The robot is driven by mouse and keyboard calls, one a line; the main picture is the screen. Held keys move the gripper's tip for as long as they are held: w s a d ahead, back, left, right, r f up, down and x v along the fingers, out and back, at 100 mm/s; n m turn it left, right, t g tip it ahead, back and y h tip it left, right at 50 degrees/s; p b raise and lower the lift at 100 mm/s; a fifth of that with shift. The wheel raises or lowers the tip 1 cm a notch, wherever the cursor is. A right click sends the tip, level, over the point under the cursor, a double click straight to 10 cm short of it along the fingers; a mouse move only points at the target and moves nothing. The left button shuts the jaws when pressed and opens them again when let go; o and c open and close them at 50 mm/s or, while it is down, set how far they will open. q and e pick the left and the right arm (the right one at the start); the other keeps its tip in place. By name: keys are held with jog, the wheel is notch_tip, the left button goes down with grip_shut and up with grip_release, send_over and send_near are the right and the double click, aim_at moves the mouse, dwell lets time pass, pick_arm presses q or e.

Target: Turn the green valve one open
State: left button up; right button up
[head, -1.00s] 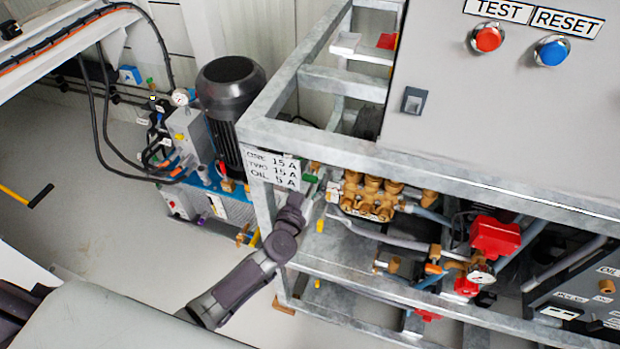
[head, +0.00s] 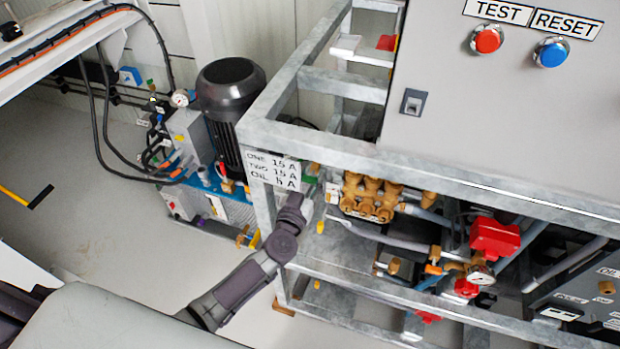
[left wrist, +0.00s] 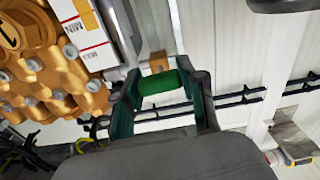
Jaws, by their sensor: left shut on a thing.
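The green valve handle (left wrist: 160,82) shows in the left wrist view as a short green bar with a brass-coloured block just beyond it. My left gripper (left wrist: 161,93) has one finger on each side of the green handle and is shut on it. In the head view my left gripper (head: 312,194) reaches in at the frame's corner post, just below the sign and left of the brass pump. There the fingers and frame largely hide the handle. My right gripper is in neither view.
The brass triplex pump (head: 368,197) sits close right of the gripper. Galvanised frame rails (head: 400,165) run above and below it. A black motor (head: 230,88) on a blue power unit stands behind left. A red valve (head: 494,237) is further right. The floor at left is open.

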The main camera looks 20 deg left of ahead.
pick_arm(q)
jog(key=n, duration=0.3)
jog(key=shift+n, duration=0.3)
jog(key=n, duration=0.4)
jog(key=shift+n, duration=0.3)
jog(key=n+b, duration=0.1)
jog(key=n, duration=0.4)
jog(key=shift+a+f, duration=0.1)
jog(key=shift+n+b, duration=0.4)
jog(key=shift+n, duration=1.7)
jog(key=o, duration=1.2)
jog(key=shift+c, duration=0.2)
jog(key=shift+s, duration=0.1)
